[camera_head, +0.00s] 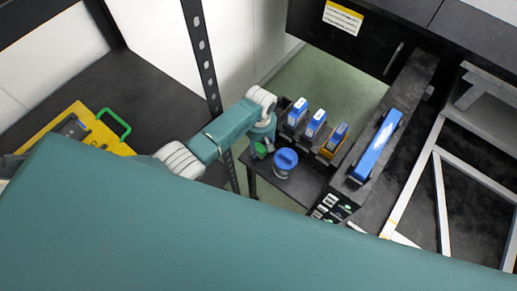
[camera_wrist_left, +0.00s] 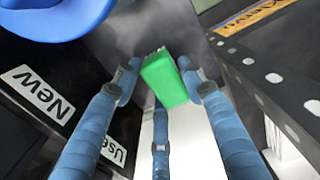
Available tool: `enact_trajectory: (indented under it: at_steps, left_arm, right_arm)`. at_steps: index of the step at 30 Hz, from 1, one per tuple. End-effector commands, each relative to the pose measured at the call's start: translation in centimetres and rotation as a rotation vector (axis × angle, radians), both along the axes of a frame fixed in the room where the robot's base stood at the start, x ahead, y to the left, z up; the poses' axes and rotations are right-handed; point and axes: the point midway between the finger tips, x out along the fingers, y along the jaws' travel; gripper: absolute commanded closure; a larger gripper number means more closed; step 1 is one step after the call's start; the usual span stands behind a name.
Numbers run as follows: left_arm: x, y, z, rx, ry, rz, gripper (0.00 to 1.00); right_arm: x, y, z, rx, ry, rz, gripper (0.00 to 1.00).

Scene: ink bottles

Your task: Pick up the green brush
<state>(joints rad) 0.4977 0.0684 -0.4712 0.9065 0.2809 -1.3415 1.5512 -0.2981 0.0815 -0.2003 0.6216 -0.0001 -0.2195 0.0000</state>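The green brush (camera_wrist_left: 165,80) shows as a bright green block with pale bristles at its top end, tilted. In the head view a small part of the brush (camera_head: 261,149) shows beside my left gripper (camera_head: 260,146), left of the blue-lidded jar. In the wrist view the two blue fingers of my left gripper (camera_wrist_left: 158,78) stand on either side of the brush. A narrow dark gap shows on its left; the right finger is very close, and contact there is unclear. What lies beneath the brush is partly hidden. My right gripper is not in view.
A jar with a blue lid (camera_head: 286,159) stands right beside the gripper. Blue-and-white ink bottles (camera_head: 315,123) stand in dark bins behind it. A perforated black post (camera_head: 207,60) rises close by on the left. A yellow case (camera_head: 80,125) lies farther left.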

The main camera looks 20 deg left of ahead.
Motion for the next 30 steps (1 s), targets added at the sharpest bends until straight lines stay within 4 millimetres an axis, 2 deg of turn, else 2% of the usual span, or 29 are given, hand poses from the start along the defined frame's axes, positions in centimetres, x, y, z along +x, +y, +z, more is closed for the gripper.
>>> enact_trajectory:
  at_steps: [1,3,14,19,23,30]
  left_arm:
    - [0.0,0.0,0.0,0.0,0.0,0.0,0.74]
    - [0.0,0.0,0.0,0.0,0.0,0.0,0.87]
    - [0.0,0.0,0.1,0.0,0.0,0.0,0.88]
    - [0.1,-0.1,1.1,-0.002,-0.002,-0.001,0.88]
    - [0.1,-0.1,3.2,-0.002,-0.003,-0.001,0.88]
    - [0.1,0.0,9.4,-0.002,-0.006,-0.001,0.88]
  right_arm:
    - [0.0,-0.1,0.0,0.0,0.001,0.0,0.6]
    - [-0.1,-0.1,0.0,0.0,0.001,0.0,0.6]
    - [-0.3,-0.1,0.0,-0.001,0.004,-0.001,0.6]
    - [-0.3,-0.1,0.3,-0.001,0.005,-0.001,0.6]
    - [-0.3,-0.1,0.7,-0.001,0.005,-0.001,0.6]
    - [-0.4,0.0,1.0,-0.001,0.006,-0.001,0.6]
